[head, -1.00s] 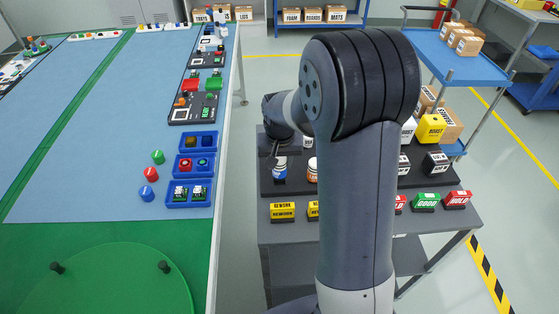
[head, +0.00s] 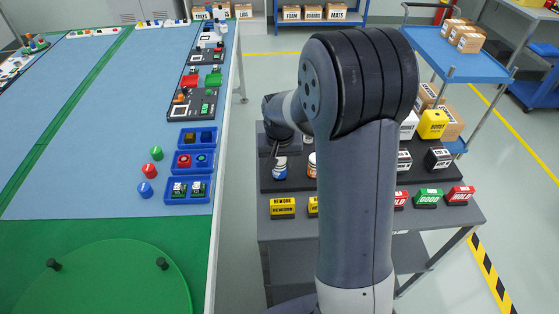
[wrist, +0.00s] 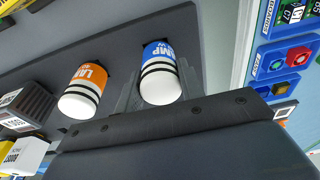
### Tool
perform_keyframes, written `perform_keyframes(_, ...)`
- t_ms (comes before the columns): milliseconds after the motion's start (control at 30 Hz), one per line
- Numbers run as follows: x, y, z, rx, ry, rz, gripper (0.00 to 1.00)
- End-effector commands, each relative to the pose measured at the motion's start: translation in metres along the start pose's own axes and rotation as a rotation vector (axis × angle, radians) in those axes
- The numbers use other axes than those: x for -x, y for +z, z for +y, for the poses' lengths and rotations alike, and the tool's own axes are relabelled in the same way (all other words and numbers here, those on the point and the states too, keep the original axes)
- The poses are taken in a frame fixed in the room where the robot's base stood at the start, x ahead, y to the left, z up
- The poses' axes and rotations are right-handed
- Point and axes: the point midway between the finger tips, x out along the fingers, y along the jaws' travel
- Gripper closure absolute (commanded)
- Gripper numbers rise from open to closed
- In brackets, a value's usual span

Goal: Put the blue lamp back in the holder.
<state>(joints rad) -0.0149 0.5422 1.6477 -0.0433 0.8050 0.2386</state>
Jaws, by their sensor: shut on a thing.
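The blue lamp (wrist: 161,78), with a white top and black rings, is between the fingers of my gripper (wrist: 158,98) in the wrist view. My gripper is shut on it. In the head view the blue lamp (head: 280,170) shows below my gripper (head: 279,155), over the dark tray (head: 268,184) on the grey cart. Whether its base sits in a holder is hidden. An orange lamp (wrist: 82,92) stands upright beside it on the same tray, and it also shows in the head view (head: 311,165).
Yellow (head: 283,207), green (head: 428,197) and red (head: 460,195) labelled blocks line the cart's front edge. White and black boxes (head: 438,159) stand at the tray's right. A blue work table (head: 90,130) with bins lies left. My arm hides the tray's middle.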

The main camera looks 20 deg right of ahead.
Motion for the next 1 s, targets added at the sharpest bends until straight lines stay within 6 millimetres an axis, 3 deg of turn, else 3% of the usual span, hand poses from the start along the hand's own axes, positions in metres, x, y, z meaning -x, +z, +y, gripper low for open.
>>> perform_keyframes(67, -0.002, 0.000, 0.000, 0.000, 0.000, 0.000, 0.90)
perform_keyframes(100, -0.002, 0.000, 0.000, 0.000, 0.000, 0.000, 0.62)
perform_keyframes(400, -0.002, 0.000, 0.000, 0.000, 0.000, 0.000, 0.38)
perform_keyframes(733, 0.004, 0.000, 0.000, 0.000, 0.000, 0.002, 0.38)
perform_keyframes(1000, 0.051, -0.001, 0.000, 0.000, -0.001, 0.007, 0.38)
